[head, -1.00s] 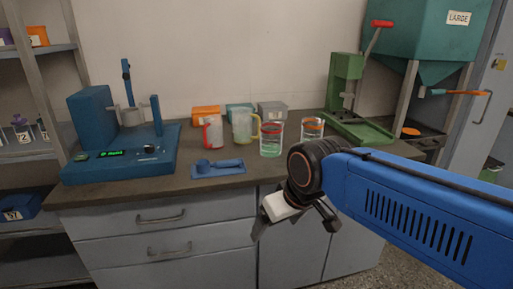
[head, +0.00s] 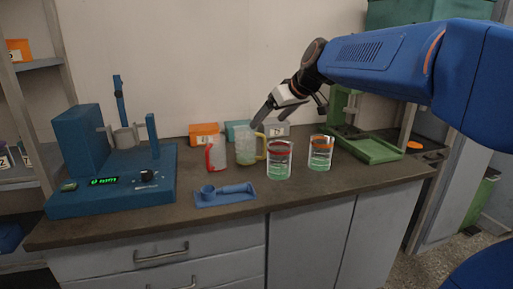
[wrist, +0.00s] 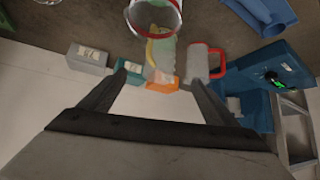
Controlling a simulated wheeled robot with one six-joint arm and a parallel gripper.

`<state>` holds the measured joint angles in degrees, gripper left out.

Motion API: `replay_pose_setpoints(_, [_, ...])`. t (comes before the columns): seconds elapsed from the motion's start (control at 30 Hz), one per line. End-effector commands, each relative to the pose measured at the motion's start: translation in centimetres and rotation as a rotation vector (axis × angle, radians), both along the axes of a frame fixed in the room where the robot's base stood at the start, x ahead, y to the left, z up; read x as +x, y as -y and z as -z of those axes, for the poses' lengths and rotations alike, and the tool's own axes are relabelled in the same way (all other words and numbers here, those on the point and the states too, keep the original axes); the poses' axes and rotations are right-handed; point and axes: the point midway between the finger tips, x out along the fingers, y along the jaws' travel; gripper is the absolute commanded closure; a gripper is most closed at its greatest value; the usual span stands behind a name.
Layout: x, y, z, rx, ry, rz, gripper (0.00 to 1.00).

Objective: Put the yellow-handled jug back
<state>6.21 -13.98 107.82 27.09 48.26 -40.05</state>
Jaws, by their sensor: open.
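The yellow-handled jug (head: 245,151) stands upright on the counter, clear-walled with pale greenish contents. Its yellow handle points right in the head view. My gripper (head: 292,112) is open and empty, above and to the right of the jug. In the wrist view, the jug (wrist: 166,52) shows beyond the gap between the open fingers (wrist: 158,82), partly hidden by a red-rimmed beaker. I see no contact between fingers and jug.
A red-handled jug (head: 217,155) stands left of it. Two red- and orange-rimmed beakers (head: 280,160) (head: 320,153) stand to the right. Small bins (head: 204,131) line the wall. A blue scoop tray (head: 225,194) lies in front; the blue shaker (head: 85,150) is left.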

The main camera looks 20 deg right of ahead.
Motion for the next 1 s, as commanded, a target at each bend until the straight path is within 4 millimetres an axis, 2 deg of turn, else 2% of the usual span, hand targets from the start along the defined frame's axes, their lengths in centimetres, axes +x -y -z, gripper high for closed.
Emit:
replay_pose_setpoints(0.17, [1.5,-0.6,1.5,0.001,-0.001,-0.003,0.17])
replay_pose_setpoints(0.63, [6.7,-2.8,7.3,0.001,-0.003,-0.001,0.17])
replay_pose_setpoints(1.0, [8.2,-3.5,9.0,0.001,0.0,-0.001,0.17])
